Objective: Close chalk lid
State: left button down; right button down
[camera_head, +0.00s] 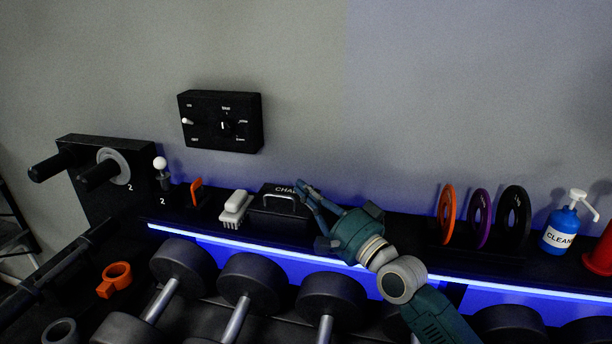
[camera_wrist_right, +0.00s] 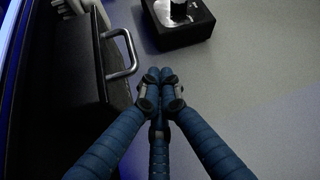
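The black chalk box (camera_head: 267,211) stands on the shelf against the wall, with a pale metal bar handle (camera_head: 280,198) and part of the word "CHALK" showing. My right gripper (camera_head: 302,187) is at the right end of the box and partly covers the lettering. In the right wrist view, its blue fingers (camera_wrist_right: 160,80) come together at the tips with nothing between them. The handle (camera_wrist_right: 126,52) is just left of the fingertips and apart from them. The dark box (camera_wrist_right: 60,85) lies along the left. I cannot tell how far the lid is open. My left gripper is not in view.
A white brush (camera_head: 235,207) stands left of the box. A black control box (camera_head: 221,122) hangs on the wall above; it also shows in the right wrist view (camera_wrist_right: 188,35). Weight plates (camera_head: 480,217) and a blue cleaner bottle (camera_head: 561,230) stand right. Dumbbells (camera_head: 252,284) sit below.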

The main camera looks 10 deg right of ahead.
jog(key=shift+s+f, duration=0.3)
jog(key=shift+f, duration=0.1)
jog(key=shift+s+a+f, duration=0.1)
jog(key=shift+f, duration=0.15)
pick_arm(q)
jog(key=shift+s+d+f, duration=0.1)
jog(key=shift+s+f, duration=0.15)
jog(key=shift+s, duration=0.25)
pick_arm(e)
jog(key=shift+f, duration=0.15)
